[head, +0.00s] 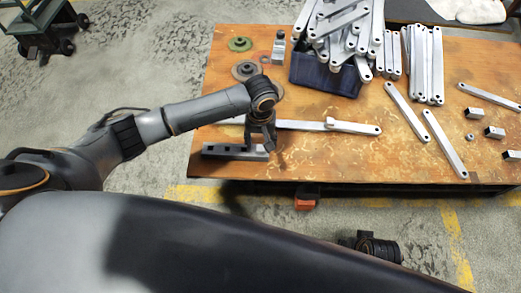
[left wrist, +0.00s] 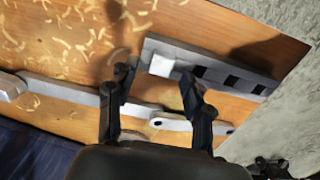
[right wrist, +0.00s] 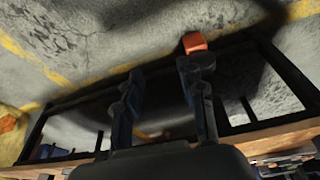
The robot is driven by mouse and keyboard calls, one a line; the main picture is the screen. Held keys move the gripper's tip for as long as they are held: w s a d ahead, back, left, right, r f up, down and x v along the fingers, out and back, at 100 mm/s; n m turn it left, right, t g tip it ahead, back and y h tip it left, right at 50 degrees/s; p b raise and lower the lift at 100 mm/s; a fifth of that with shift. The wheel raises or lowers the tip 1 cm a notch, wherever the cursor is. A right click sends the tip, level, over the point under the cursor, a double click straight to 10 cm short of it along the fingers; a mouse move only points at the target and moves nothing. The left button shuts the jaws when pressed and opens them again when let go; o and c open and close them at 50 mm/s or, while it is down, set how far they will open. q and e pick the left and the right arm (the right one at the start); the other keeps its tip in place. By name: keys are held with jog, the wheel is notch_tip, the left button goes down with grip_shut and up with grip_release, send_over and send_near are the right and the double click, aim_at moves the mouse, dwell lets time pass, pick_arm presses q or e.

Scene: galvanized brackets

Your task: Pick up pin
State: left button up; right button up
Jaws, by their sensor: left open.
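A grey bar-shaped holder (head: 222,150) with several dark square holes lies near the table's front left edge. It also shows in the left wrist view (left wrist: 215,66). There, a pale block-like piece (left wrist: 163,66), which looks like the pin, sits at one end of the holder. My left gripper (head: 260,146) is over that end of the holder. In the left wrist view its open fingertips (left wrist: 157,78) are on either side of the pale piece; I cannot tell whether they touch it. My right gripper (right wrist: 162,85) is open and empty, over the floor beside the table.
A long bar with a linked bar (head: 345,127) lies just behind the holder. A blue bin (head: 325,76) heaped with metal bars stands at the back. Round discs (head: 245,70) lie at left, and loose bars and small blocks (head: 495,132) at right.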

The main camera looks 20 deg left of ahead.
pick_arm(q)
jog(key=shift+f, duration=0.4)
grip_shut()
jog(key=shift+r, duration=0.2)
